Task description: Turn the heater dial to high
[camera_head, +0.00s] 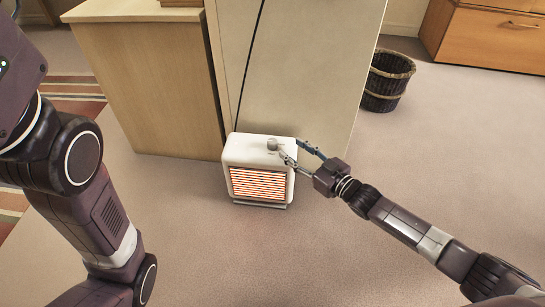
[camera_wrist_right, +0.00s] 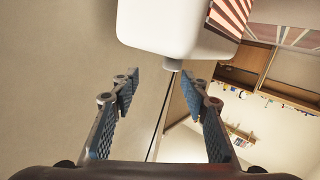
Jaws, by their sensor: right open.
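A small white heater (camera_head: 236,152) stands upright on the floor, its front grille (camera_head: 258,184) striped orange-red. Its grey dial (camera_head: 272,143) sticks up from the top, toward the right side. The dial setting is too small to read. My right gripper (camera_head: 291,149) reaches in from the right, beside the dial, with its fingers spread and nothing between them. In the right wrist view, the dial (camera_wrist_right: 172,64) on the white heater body (camera_wrist_right: 165,28) lies just beyond the open fingertips (camera_wrist_right: 160,84), roughly in line with the gap. My left arm shows at the left, but its gripper is out of view.
A pale panel (camera_head: 300,65) and a wooden cabinet (camera_head: 145,85) stand right behind the heater. A dark cord (camera_head: 247,60) runs up the panel. A woven basket (camera_head: 388,80) and a wooden drawer unit (camera_head: 490,38) stand back right. Carpet in front is clear.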

